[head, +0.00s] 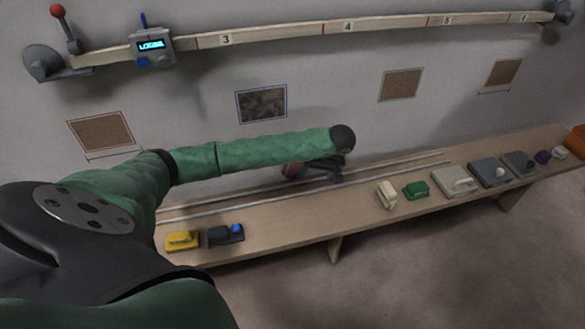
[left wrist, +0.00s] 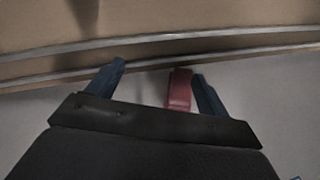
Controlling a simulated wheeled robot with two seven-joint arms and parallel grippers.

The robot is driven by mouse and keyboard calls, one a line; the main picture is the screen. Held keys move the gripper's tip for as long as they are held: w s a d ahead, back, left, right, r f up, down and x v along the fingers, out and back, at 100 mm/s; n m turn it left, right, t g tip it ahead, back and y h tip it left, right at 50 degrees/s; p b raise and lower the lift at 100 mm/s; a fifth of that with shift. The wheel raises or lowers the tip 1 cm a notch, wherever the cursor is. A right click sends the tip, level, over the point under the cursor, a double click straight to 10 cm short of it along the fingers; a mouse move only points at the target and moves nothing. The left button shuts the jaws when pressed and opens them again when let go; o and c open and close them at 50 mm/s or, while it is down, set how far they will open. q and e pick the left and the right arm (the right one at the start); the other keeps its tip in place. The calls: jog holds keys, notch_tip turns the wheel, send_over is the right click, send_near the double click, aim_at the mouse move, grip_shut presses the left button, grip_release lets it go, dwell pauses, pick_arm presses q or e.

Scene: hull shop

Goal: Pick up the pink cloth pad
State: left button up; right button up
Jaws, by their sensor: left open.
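A pinkish-red pad (head: 292,170) shows at the back of the bench, close to the wall and partly hidden by my left gripper (head: 315,168). In the left wrist view the pad (left wrist: 180,90) shows between the two dark blue fingers of my left gripper (left wrist: 158,70), much closer to the right finger. The fingers are apart. I cannot tell whether the right finger touches the pad. The pad's lower end is hidden behind the gripper body. My right gripper is not in view.
The long wooden bench (head: 300,222) has two rails along its back. A yellow block (head: 182,241) and a dark block with a blue part (head: 226,235) stand at left. A cream block (head: 387,194), a green block (head: 416,189) and several grey tools stand at right. The bench middle is clear.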

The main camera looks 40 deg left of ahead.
aim_at(293, 167)
pick_arm(q)
jog(key=w+a+n, duration=0.1)
jog(key=a, duration=0.2)
jog(key=w+a+r, duration=0.1)
jog(key=a, duration=0.1)
jog(key=w+a+r+n+y, duration=0.1)
jog(key=a, duration=0.2)
jog(key=shift+w+a+r+n+g, duration=0.1)
jog(key=shift+a+r+n+g, duration=0.05)
jog(key=shift+a+n+g, duration=0.15)
jog(key=shift+a+f+p, duration=0.3)
jog(key=shift+f, duration=0.3)
jog(key=x, duration=0.3)
jog(key=shift+f+p, duration=0.15)
jog(key=shift+p, duration=0.25)
jog(key=shift+a+f, duration=0.25)
jog(key=shift+f, duration=0.3)
jog(key=c, duration=1.1)
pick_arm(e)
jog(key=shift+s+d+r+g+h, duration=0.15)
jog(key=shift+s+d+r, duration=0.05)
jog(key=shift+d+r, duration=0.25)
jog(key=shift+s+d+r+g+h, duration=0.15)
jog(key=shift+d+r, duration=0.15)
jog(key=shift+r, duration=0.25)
